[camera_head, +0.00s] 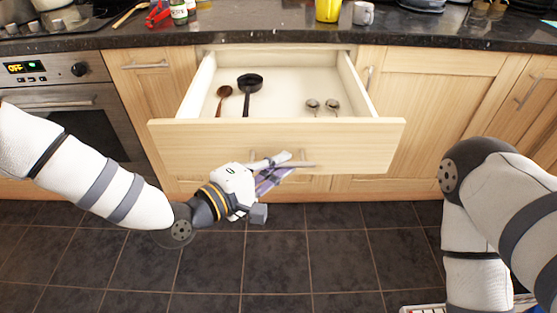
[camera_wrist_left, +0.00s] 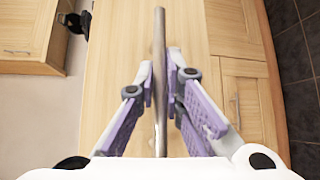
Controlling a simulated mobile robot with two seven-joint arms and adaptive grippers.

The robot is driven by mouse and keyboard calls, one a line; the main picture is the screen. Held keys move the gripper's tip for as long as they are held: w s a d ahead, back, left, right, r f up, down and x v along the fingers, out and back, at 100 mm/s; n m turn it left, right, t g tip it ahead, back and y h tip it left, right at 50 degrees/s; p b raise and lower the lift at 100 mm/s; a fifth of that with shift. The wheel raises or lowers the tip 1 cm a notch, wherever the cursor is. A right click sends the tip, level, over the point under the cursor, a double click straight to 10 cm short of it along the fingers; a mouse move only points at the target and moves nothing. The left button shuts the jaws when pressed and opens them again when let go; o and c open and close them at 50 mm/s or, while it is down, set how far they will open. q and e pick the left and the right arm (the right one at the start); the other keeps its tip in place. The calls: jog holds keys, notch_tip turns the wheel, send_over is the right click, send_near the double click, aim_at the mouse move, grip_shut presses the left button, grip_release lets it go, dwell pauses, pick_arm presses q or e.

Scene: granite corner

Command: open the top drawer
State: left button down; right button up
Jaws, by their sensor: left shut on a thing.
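The top drawer (camera_head: 180,135) stands pulled out from the cabinet, and its inside shows in the head view. Its bar handle (camera_head: 300,164) runs across the front panel. My left gripper (camera_head: 278,163) is at this handle in front of the drawer. In the left wrist view the handle (camera_wrist_left: 159,50) passes lengthwise between the purple-padded fingers of the left gripper (camera_wrist_left: 160,90), which are shut on it. My right arm shows at the right of the head view, but its gripper is out of sight.
The drawer holds a black ladle (camera_head: 249,82), a brown spoon (camera_head: 223,93) and two metal spoons (camera_head: 332,105). An oven (camera_head: 60,95) stands at the left. A yellow cup (camera_head: 328,10) and a mug (camera_head: 363,13) stand on the dark counter. The tiled floor (camera_head: 280,260) in front is mostly clear.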

pick_arm(q)
jog(key=shift+r, duration=0.1)
dwell(0.3)
jog(key=c, duration=1.7)
grip_release()
jog(key=shift+s+a, duration=0.1)
jog(key=v, duration=1.1)
jog(key=shift+s+a, duration=0.25)
jog(key=shift+s, duration=0.1)
